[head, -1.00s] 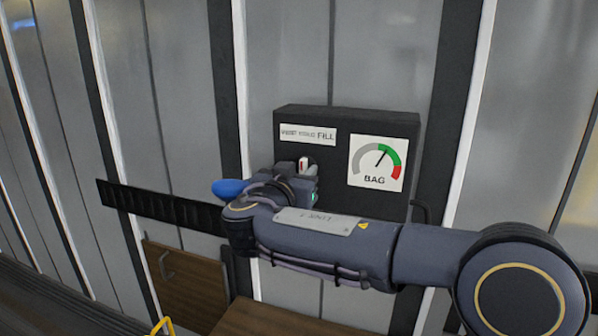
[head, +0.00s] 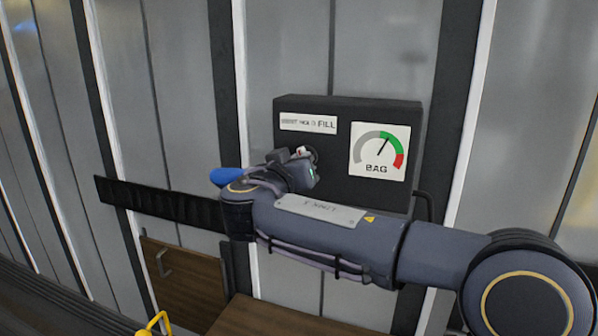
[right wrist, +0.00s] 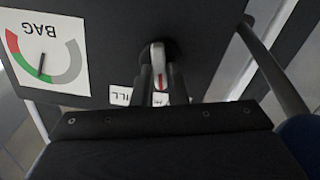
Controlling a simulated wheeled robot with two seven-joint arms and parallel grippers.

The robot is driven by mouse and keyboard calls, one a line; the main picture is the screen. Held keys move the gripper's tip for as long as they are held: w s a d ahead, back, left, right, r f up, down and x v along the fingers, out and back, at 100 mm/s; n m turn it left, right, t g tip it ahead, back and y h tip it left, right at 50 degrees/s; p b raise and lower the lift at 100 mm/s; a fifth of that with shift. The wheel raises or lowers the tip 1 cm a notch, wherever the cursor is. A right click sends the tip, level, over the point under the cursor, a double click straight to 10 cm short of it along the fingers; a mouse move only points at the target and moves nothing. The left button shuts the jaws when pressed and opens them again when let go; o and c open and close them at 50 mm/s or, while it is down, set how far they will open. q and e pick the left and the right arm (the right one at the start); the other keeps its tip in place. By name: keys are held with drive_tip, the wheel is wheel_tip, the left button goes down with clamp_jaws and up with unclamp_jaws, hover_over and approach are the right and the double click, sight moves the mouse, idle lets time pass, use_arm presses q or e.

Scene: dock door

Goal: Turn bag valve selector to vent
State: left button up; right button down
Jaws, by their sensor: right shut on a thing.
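The bag valve box (head: 345,180) is a dark panel on the grey wall. In the head view my right gripper (head: 304,164) is at the box's left half, below the strip, and hides most of the selector. In the right wrist view the selector (right wrist: 158,56) is a pale lever with a red line, between the two fingers of my right gripper (right wrist: 160,82), which is shut on it. My left gripper is not in view.
A dark bent bar (head: 427,203) sticks out at the box's right side. A black ribbed strip (head: 160,205) crosses the wall at left. A brown panel with a handle (head: 180,285) is below, with a yellow object (head: 155,324) at the bottom edge.

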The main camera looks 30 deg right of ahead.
drive_tip(key=shift+a+f+n+b, duration=0.1)
drive_tip(key=shift+n+b, duration=0.5)
drive_tip(key=shift+n, duration=1.05)
drive_tip(key=shift+f+n+b, duration=0.1)
drive_tip(key=shift+n+b, duration=0.45)
drive_tip(key=shift+n, duration=1.1)
drive_tip(key=shift+w, duration=0.1)
drive_tip(key=c, duration=1.4)
unclamp_jaws()
drive_tip(key=shift+r, duration=0.1)
drive_tip(key=shift+c, duration=0.2)
drive_tip(key=b+v, duration=0.1)
drive_tip(key=v, duration=0.7)
drive_tip(key=shift+b, duration=0.3)
